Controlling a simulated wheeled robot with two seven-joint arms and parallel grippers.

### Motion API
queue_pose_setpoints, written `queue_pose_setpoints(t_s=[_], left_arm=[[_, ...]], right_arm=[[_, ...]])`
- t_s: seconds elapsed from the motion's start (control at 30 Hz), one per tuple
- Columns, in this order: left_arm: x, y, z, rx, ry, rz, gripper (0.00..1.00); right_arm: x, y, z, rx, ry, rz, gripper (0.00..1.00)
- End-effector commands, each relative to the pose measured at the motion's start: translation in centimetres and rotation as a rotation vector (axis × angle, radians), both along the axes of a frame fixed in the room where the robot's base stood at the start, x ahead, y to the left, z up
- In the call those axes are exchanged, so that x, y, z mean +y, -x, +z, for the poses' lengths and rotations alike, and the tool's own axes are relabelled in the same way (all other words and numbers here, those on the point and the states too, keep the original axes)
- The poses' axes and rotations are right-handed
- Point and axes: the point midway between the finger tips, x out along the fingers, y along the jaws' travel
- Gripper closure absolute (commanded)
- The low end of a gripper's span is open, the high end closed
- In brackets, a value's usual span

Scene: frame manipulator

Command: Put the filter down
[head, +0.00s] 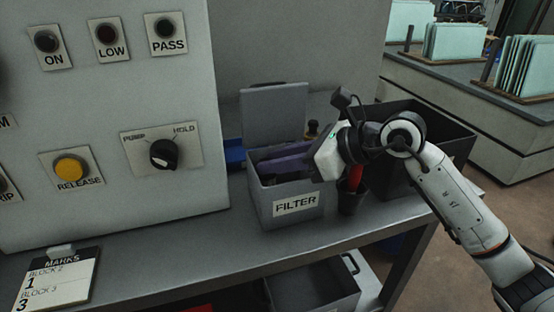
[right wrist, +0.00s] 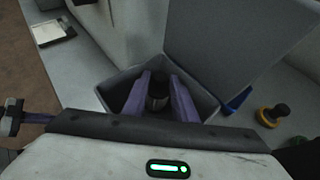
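A grey bin marked FILTER (head: 287,215) stands open on the bench, with its flat lid panel (head: 272,112) raised behind it. My right gripper (right wrist: 159,88) reaches over the bin from the right, its purple fingers down inside. A dark cylinder, which looks like the filter (right wrist: 158,102), sits between the fingers, and they appear to press on both its sides. The bin's rim (right wrist: 112,84) surrounds them in the right wrist view. In the head view the bin wall and gripper hide the cylinder. I cannot tell whether it touches the bin floor. My left gripper is not in view.
A black cup (head: 349,204) with a red-handled item stands right of the bin, near a larger black crate (head: 420,125). A control panel (head: 110,130) rises at left. A marks card (head: 57,285) lies at the bench's front. Bare bench (head: 190,250) lies before the bin.

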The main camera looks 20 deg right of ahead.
Motion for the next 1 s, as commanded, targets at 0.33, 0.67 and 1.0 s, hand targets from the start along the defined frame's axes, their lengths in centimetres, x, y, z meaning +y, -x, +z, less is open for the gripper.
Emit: queue_pose_setpoints(t_s=[0.33,0.67,1.0], left_arm=[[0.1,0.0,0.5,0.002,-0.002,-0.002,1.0],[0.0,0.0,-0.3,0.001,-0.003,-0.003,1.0],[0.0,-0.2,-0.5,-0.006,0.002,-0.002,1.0]], right_arm=[[0.0,0.0,0.6,-0.001,-0.001,0.0,0.75],[-4.0,3.6,3.1,-0.002,0.006,-0.003,0.75],[-7.4,6.9,5.7,0.001,0.002,-0.001,0.75]])
